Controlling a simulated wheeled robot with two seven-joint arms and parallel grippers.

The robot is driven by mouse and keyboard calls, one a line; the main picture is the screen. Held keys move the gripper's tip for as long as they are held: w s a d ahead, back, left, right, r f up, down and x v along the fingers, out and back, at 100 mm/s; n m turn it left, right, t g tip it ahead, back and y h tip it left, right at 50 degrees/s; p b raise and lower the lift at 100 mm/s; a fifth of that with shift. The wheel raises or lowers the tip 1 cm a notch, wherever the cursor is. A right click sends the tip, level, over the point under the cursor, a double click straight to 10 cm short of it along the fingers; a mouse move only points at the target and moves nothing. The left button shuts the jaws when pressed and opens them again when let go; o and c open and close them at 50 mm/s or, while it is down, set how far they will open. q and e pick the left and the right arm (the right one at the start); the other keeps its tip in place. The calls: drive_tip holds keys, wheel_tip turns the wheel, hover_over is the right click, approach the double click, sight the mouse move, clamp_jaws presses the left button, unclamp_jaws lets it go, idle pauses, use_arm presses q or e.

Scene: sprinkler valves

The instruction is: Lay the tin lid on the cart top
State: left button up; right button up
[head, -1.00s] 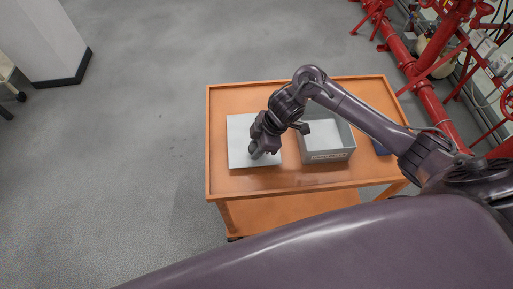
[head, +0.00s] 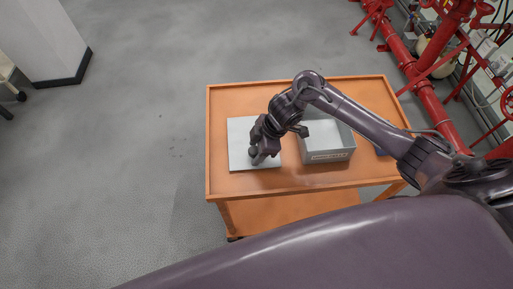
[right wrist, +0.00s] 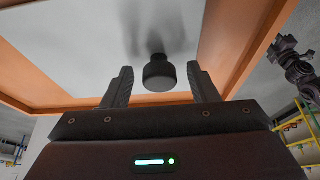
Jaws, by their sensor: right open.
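The tin lid (head: 240,133), a flat pale grey square, lies on the left part of the orange cart top (head: 300,179). Its dark round knob (right wrist: 159,74) shows in the right wrist view, where the pale lid (right wrist: 100,45) fills much of the upper picture. My right gripper (head: 257,159) is over the lid. Its open fingers (right wrist: 162,88) stand on either side of the knob, with a gap at each side. The gripper hides the knob in the head view. My left gripper is not in the head view.
An open grey box (head: 333,156) with a label stands on the cart right of the lid, under my right forearm. A dark blue thing is partly hidden at its right. Red pipes (head: 425,90) stand at the right. The floor left of the cart is clear.

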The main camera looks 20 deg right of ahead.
drive_tip(key=shift+d+r, duration=0.2)
drive_tip(key=shift+r, duration=0.2)
drive_tip(key=v, duration=1.1)
drive_tip(key=shift+s, duration=0.15)
